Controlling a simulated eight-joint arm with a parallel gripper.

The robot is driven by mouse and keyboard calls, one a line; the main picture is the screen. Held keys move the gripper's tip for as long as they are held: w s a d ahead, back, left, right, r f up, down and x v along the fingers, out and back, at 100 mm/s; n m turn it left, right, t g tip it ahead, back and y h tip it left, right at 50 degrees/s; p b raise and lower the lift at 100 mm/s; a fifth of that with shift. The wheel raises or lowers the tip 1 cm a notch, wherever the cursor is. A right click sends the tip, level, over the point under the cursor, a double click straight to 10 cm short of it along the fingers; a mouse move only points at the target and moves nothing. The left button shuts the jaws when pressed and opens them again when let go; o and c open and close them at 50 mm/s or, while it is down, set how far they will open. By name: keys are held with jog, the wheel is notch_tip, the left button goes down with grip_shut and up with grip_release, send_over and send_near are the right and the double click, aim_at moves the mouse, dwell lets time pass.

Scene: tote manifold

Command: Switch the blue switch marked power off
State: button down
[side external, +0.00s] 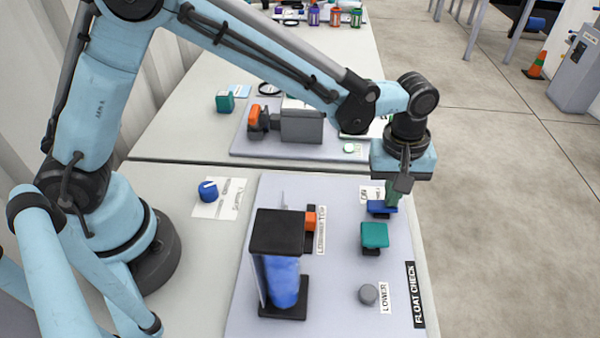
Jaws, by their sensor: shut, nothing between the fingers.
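A blue switch (381,208) sits on the grey panel (340,290) at the right of the near table. A white label lies behind it, partly hidden, and I cannot read the word power on it. My gripper (392,205) points down at this switch from above, its fingers shut and empty. The green fingertips are at the switch and overlap it in the picture; I cannot tell whether they touch it. The switch is partly covered, so its position is unclear.
A teal block (374,235) stands just in front of the switch. A grey knob (367,294) is nearer the front. A black-topped stand with a blue cylinder (283,282) and an orange piece (310,220) are to the left. A blue knob (208,191) is farther left.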

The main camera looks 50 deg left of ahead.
aim_at(381, 203)
jog(key=shift+s+a+r, duration=0.15)
jog(key=shift+s+a, duration=0.35)
notch_tip(381, 203, up, 14)
dwell(0.7)
jog(key=shift+s, duration=0.1)
